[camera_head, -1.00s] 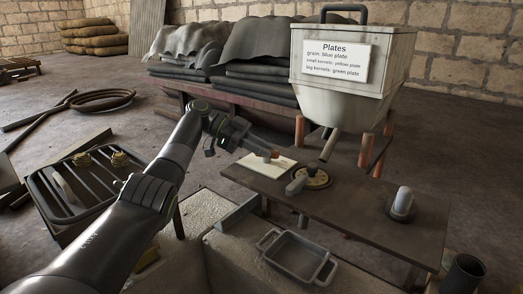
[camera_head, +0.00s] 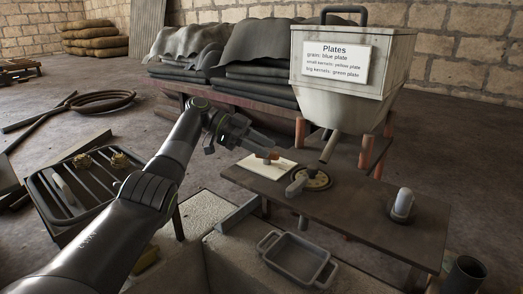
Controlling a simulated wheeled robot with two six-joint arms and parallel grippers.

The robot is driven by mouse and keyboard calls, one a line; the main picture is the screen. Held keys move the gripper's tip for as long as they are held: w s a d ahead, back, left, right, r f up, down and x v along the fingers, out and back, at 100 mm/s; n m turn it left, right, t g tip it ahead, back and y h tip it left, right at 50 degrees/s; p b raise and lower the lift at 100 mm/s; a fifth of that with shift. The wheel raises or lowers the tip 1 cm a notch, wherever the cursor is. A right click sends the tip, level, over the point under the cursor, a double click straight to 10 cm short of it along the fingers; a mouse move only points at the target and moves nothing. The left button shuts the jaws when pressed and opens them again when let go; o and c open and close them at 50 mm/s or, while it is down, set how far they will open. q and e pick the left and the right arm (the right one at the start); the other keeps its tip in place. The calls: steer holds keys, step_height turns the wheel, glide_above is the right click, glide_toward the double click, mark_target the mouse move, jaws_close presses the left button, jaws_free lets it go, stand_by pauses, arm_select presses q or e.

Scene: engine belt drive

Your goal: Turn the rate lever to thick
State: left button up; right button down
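The rate lever (camera_head: 296,188) is a stubby grey handle on a round brass-coloured dial (camera_head: 320,181), set on the dark bench (camera_head: 350,208). It points toward the lower left of the dial. The dial's marks are too small to read. My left gripper (camera_head: 273,150) is above the bench's left end, up and left of the lever and apart from it. An orange-brown piece shows at its fingertips, over a pale card; I cannot tell whether it is held or behind. The finger gap is unclear. My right gripper is not in view.
A hopper (camera_head: 350,105) with a "Plates" label stands behind the dial, its spout (camera_head: 329,147) coming down close to it. A pale knob (camera_head: 403,203) stands at the bench's right. A metal tray (camera_head: 298,259) lies in front. A barred rack (camera_head: 75,185) is at left.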

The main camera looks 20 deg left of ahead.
arm_select(q)
step_height(320, 180, up, 9)
steer(key=shift+f, duration=0.15)
